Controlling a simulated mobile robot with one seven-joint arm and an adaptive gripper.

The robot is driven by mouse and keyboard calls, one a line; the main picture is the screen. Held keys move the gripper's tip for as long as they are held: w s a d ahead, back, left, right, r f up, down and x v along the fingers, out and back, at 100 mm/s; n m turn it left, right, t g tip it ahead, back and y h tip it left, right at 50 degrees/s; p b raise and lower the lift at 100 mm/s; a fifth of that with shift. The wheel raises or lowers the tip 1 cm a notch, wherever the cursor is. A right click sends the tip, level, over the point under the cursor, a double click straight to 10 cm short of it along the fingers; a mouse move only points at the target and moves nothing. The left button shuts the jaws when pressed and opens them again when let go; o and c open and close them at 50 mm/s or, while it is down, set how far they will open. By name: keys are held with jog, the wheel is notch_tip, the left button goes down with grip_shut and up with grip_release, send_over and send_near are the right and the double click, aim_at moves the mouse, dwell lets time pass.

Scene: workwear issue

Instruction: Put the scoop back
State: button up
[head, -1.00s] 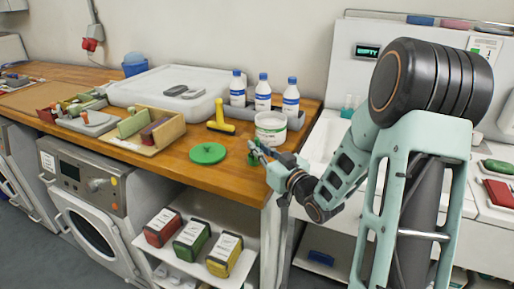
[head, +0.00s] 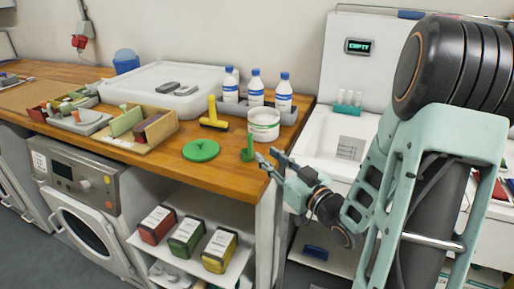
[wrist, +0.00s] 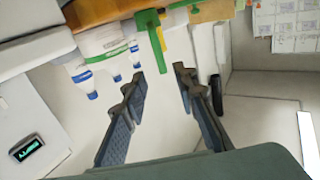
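A green upright thing, seemingly the scoop (head: 248,150), stands on the wooden bench top near its front right corner. It also shows as a green upright shape at the top of the wrist view (wrist: 154,38). A white tub with a green band (head: 264,125) stands open just behind it. A round green lid (head: 201,150) lies flat to the left. My gripper (head: 268,158) is just right of the green thing, apart from it, at the bench edge. In the wrist view my gripper (wrist: 160,82) is open, with nothing between its fingers.
A yellow T-shaped tool (head: 213,117) lies left of the tub. Several blue-capped bottles (head: 255,88) stand behind in a grey tray. A white sink unit (head: 345,125) is right.

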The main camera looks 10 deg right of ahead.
jog(key=p+v, duration=0.2)
jog(key=p, duration=0.5)
jog(key=shift+s+r, duration=0.1)
jog(key=shift+s, duration=0.1)
jog(key=shift+d, duration=0.1)
